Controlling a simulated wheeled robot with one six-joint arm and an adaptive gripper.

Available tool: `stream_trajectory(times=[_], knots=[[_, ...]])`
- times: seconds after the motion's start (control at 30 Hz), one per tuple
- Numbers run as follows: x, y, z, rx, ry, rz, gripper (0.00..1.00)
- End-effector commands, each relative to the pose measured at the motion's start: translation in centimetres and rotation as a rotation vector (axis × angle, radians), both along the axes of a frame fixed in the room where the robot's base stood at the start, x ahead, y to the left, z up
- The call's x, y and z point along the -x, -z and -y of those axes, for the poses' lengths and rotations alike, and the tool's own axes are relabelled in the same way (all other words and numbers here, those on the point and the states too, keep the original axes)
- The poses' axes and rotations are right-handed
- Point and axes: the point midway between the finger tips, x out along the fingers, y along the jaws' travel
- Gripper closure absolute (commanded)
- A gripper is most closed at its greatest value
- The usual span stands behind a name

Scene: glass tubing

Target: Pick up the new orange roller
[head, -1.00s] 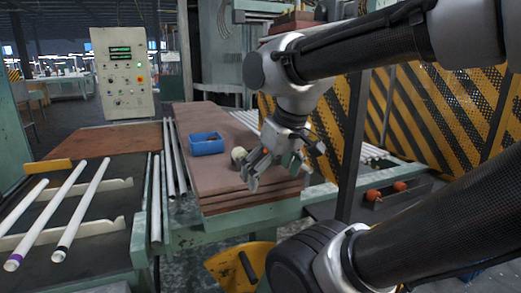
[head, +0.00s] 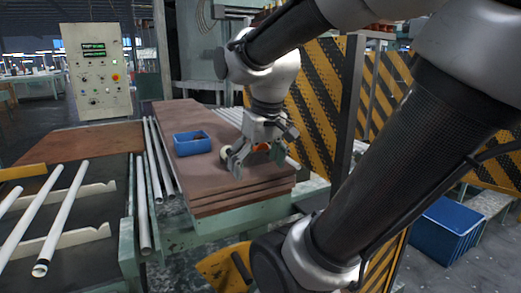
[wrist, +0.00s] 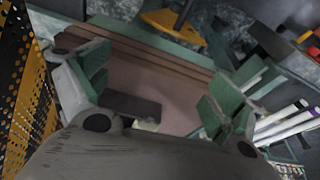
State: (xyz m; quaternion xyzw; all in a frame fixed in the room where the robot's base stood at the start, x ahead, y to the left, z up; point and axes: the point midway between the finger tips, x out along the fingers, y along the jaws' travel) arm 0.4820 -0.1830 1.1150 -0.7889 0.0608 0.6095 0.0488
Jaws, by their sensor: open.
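An orange piece (head: 262,147), likely the orange roller, shows in the head view behind and between my fingers, over the brown board stack (head: 225,187). Its ends are hidden, and I cannot tell whether my fingers touch it. My gripper (head: 258,162) is open and points down at the stack. A pale round roller end (head: 225,153) shows just left of it. In the wrist view my open gripper (wrist: 152,88) has its green pads wide apart over the boards. A dark flat block and a pale bit show between them; no orange shows there.
A blue bin (head: 192,146) stands on the boards left of my gripper. White tubes (head: 62,220) lie on a rack at the left. A yellow-black striped guard (head: 318,95) stands close behind my arm. A blue crate (head: 445,230) is on the floor at right.

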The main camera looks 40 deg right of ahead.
Motion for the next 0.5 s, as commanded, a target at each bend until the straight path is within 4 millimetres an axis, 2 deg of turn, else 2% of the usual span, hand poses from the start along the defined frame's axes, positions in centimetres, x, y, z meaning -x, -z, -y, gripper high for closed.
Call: stream_trajectory(times=[0.17, 0.27, 0.4, 0.5], knots=[[-2.7, -1.0, 2.7, -0.031, 0.168, -0.060, 0.06], [-5.0, -1.8, 5.1, -0.069, 0.370, -0.103, 0.06], [-8.9, -3.7, 9.6, -0.145, 0.847, -0.160, 0.06], [-10.5, -5.4, 10.9, -0.185, 1.146, -0.169, 0.06]])
